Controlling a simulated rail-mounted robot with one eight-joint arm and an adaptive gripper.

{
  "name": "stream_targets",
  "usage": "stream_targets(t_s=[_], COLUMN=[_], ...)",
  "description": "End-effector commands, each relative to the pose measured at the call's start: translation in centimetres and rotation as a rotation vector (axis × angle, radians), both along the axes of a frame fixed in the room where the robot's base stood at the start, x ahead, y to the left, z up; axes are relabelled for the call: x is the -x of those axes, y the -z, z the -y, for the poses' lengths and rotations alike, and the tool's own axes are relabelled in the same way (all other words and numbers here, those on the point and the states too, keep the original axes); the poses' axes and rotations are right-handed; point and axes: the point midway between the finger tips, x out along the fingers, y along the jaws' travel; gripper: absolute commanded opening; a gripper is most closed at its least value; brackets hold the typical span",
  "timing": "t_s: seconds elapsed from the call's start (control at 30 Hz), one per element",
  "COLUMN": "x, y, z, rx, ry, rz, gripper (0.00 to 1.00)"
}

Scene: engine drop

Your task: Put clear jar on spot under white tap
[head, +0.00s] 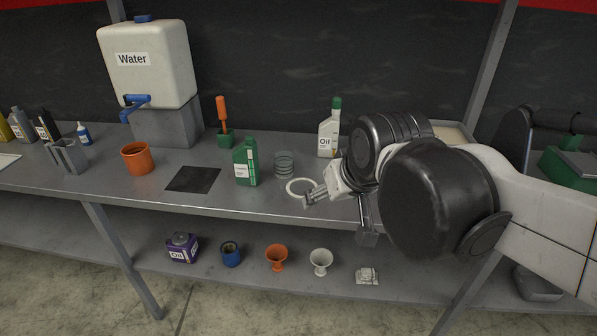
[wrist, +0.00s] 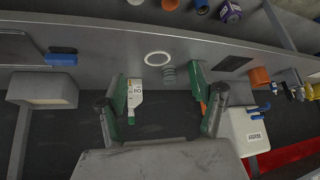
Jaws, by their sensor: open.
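The clear jar (head: 284,164) stands upright on the bench, a see-through ribbed cylinder. It also shows in the wrist view (wrist: 168,76). A white ring (head: 299,187) lies flat on the bench just in front of it, and shows in the wrist view (wrist: 157,58). My gripper (head: 338,216) is open, to the right of the jar and ring and apart from the jar. In the wrist view my spread fingers (wrist: 160,96) hold nothing. A white water tank (head: 148,62) has a blue tap (head: 135,106). No white tap is clearly visible.
A green bottle (head: 245,162) stands left of the jar and a white oil bottle (head: 328,128) behind it to the right. A black square (head: 193,179) and an orange cup (head: 137,158) are farther left. Several containers stand on the lower shelf (head: 200,272).

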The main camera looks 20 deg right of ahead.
Motion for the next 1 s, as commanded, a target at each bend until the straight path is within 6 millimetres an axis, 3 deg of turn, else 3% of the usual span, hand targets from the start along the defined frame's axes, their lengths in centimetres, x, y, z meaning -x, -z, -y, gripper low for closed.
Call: stream_targets(t_s=[0.1, 0.33, 0.37, 0.83, 1.0], x=[3.3, 6.6, 6.8, 7.0, 6.0], y=[1.2, 2.7, 2.8, 2.9, 2.7], z=[0.1, 0.1, 0.1, 0.1, -0.3], rx=[0.000, -0.001, -0.001, -0.001, -0.011], ry=[0.004, 0.008, 0.008, 0.008, -0.017], rz=[0.004, 0.009, 0.010, 0.010, -0.005], gripper=[0.69, 0.70, 0.74, 0.74, 0.74])
